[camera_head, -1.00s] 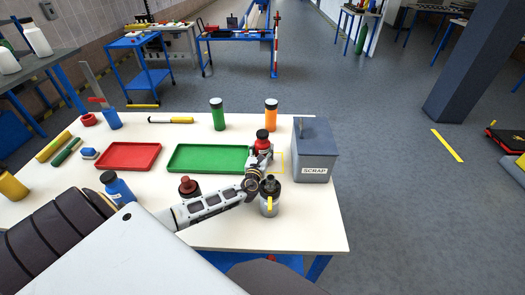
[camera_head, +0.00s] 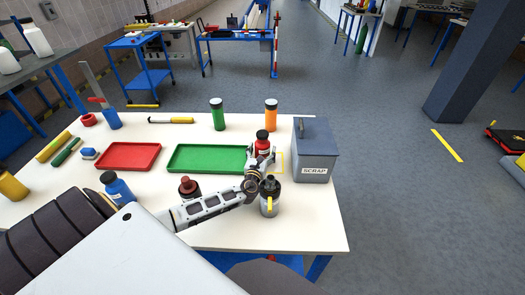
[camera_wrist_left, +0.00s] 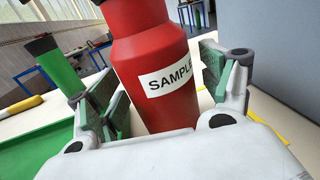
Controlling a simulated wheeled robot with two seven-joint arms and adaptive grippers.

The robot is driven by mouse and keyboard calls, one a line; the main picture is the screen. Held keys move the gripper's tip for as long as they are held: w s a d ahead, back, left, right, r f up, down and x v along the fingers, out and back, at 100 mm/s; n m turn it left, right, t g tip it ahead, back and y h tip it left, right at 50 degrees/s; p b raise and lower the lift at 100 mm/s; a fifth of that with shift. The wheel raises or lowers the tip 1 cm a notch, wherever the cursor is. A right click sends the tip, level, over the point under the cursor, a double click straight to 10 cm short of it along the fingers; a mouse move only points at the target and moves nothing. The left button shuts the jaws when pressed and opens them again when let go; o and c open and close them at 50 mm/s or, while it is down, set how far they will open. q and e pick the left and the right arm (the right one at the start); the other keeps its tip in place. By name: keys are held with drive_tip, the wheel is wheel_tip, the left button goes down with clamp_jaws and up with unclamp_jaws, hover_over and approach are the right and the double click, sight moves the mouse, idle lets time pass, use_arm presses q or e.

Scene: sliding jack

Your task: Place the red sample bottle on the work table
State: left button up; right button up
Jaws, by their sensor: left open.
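The red sample bottle (camera_head: 263,144) with a black cap stands upright on the white work table (camera_head: 300,222), between the green tray and the scrap bin. In the left wrist view the red bottle (camera_wrist_left: 155,75), with its "SAMPLE" label, stands between the spread finger pads. My left gripper (camera_head: 262,157) is open around the bottle, with a gap visible beside the pads. The bottle's base is hidden behind the gripper. A yellow outlined square (camera_head: 277,162) shows on the table just right of the gripper. My right gripper is not in view.
A grey scrap bin (camera_head: 313,155) stands close on the right. The green tray (camera_head: 205,172) lies at left. Green (camera_head: 217,115) and orange (camera_head: 271,116) bottles stand behind.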

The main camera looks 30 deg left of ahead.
use_arm(q)
drive_tip(key=shift+v, duration=2.45)
drive_tip(key=v, duration=0.4)
drive_tip(key=shift+v, duration=0.75)
drive_tip(key=shift+s+d, duration=0.15)
drive_tip(key=shift+s, duration=0.3)
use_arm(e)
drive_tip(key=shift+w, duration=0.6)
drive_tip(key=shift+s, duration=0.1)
